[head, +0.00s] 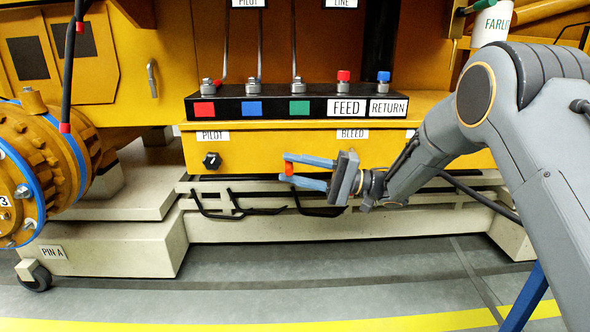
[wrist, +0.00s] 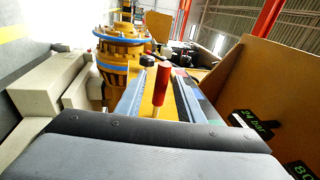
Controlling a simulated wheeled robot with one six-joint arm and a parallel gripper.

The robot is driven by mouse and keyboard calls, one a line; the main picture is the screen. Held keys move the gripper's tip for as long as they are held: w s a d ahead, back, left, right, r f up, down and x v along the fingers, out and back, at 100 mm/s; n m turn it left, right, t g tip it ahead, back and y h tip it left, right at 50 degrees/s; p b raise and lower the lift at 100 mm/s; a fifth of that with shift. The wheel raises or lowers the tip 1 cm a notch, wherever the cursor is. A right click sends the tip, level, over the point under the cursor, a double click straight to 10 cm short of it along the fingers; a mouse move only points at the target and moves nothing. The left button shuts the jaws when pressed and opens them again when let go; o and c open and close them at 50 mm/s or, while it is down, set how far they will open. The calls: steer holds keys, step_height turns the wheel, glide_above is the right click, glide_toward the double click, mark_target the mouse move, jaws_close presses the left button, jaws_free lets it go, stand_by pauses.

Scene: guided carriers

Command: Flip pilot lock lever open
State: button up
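A red lever handle (head: 289,168) shows between the fingertips of my gripper (head: 298,171) at the yellow panel's front. In the wrist view the red grip (wrist: 163,86) on a pale stem stands between my two fingers (wrist: 161,92), with gaps on both sides. My gripper is open around the handle; contact is not visible. The lever's base is hidden in the head view. No label plainly names this lever; a PILOT plate (head: 212,135) sits left above a black knob (head: 212,160), and a BLEED plate (head: 352,134) sits above right of the handle.
A black manifold (head: 318,90) with several hose ports juts out above the panel. Cream base steps (head: 290,229) and black brackets (head: 240,207) lie below. A yellow flanged cylinder (head: 50,160) stands at left. A brown panel (wrist: 270,80) rises at right in the wrist view.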

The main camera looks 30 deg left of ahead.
steer(key=shift+w+d, duration=0.15)
steer(key=shift+d, duration=0.05)
steer(key=v, duration=0.7)
steer(key=shift+d+b, duration=0.3)
steer(key=shift+b, duration=0.05)
steer(key=shift+f, duration=0.15)
